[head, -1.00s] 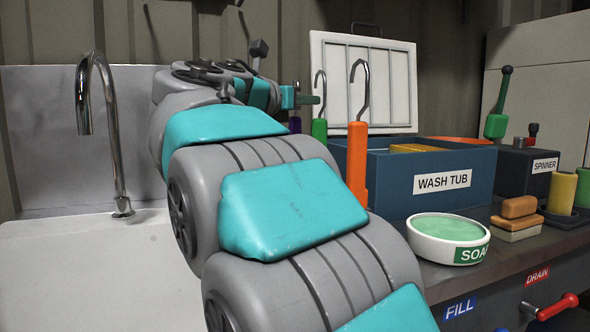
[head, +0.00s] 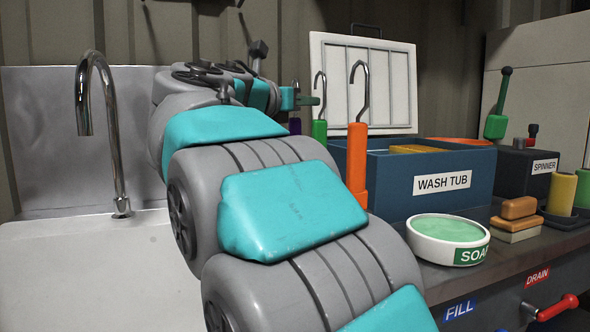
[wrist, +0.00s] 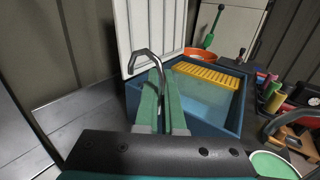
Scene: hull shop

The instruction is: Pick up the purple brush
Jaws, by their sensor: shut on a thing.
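The purple brush (head: 295,126) shows in the head view only as a small strip of purple, left of the green-handled hooked tool, directly below my gripper (head: 303,101). My arm hides most of it. In the wrist view, my gripper (wrist: 163,110) has its green fingers closed around the shank of a metal hook (wrist: 146,53), which appears to be the brush's. The brush's lower part is hidden in both views.
Green-handled (head: 320,129) and orange-handled (head: 357,160) hooked tools stand just right of my gripper. The blue wash tub (head: 400,190) is behind them, with a white panel (head: 385,80) at its back. A soap dish (head: 416,243) is in front. A tap (head: 115,150) stands at left.

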